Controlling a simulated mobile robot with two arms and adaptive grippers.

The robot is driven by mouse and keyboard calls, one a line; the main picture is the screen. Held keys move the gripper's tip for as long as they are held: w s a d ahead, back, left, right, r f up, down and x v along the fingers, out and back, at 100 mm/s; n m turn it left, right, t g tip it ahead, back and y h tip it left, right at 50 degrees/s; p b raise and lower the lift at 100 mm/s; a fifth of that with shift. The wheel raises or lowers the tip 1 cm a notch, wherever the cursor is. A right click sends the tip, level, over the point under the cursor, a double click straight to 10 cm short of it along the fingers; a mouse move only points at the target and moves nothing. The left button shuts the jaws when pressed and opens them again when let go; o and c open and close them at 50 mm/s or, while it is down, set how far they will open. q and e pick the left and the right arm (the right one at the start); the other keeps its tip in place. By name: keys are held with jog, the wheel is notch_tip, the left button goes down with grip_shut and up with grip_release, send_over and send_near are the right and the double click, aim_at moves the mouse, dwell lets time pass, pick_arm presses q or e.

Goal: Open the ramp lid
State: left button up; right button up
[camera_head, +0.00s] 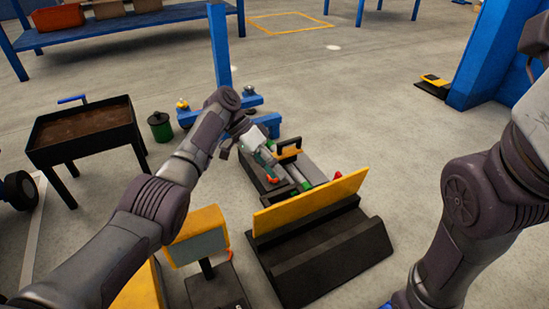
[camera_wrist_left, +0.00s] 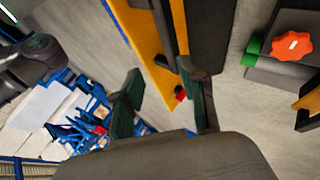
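The ramp lid appears to be the yellow panel (camera_head: 311,201), standing tilted along the back edge of a dark sloped ramp block (camera_head: 330,253) in the head view. A yellow board (camera_wrist_left: 148,45) also crosses the upper middle of the left wrist view. My left gripper (camera_head: 270,164) is behind the panel, over the low dark unit with a yellow handle (camera_head: 289,152). In the left wrist view, my left gripper (camera_wrist_left: 166,100) has its fingers spread apart, with the yellow board beyond them. I cannot tell whether a finger touches the board. My right gripper is out of view.
A red knob (camera_wrist_left: 292,45) sits on a dark part beside a green piece. A yellow-framed stand (camera_head: 197,240) is left of the ramp. A black tray table (camera_head: 85,130) and green can (camera_head: 160,127) stand farther left.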

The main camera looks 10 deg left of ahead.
pick_arm(q)
jog(key=shift+r, duration=2.2)
